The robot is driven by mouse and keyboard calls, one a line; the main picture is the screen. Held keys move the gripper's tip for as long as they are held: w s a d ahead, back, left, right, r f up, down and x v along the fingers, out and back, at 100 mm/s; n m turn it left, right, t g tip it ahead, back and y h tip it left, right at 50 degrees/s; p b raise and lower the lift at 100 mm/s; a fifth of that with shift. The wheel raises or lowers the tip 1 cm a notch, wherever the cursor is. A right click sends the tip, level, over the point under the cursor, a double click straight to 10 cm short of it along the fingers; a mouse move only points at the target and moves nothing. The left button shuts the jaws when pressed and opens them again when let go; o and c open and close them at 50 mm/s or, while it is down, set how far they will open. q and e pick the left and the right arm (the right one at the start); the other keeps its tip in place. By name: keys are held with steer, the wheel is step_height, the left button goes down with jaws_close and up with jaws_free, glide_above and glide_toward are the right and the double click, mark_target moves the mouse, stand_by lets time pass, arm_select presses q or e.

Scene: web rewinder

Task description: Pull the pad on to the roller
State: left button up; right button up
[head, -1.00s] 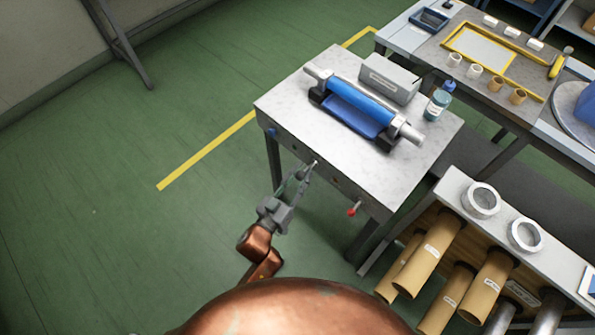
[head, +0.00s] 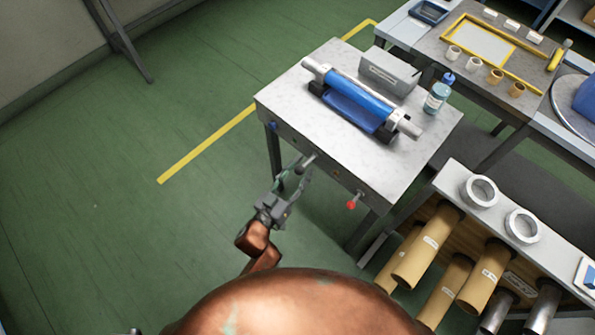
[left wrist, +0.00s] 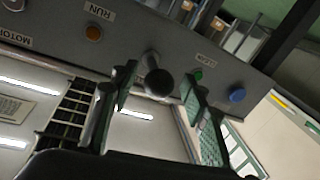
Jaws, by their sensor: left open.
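A blue roller (head: 362,96) with grey ends lies in black supports on top of a grey machine table. A flat blue piece (head: 347,112), perhaps the pad, lies along its near side. A short grey knob (head: 308,161) sticks out from the table's front panel. In the left wrist view the knob (left wrist: 158,82) looks dark and round and shows between my fingers. My left gripper (head: 296,176) is open at this knob, one finger on each side; I cannot tell whether either touches it. In the left wrist view its fingers (left wrist: 158,98) are wide apart. My right gripper is not in view.
A red knob (head: 351,205) sticks out from the front panel to the right. A grey box (head: 390,72) and a bottle (head: 438,95) stand behind the roller. A rack with brown tubes (head: 428,243) stands at the right. The floor at the left is clear.

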arm_select(q)
steer(key=shift+s+a, duration=0.1)
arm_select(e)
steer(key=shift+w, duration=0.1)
arm_select(q)
steer(key=v, duration=1.1)
steer(key=shift+s+a, duration=0.25)
steer(key=shift+s, duration=0.1)
steer(key=shift+f, duration=0.15)
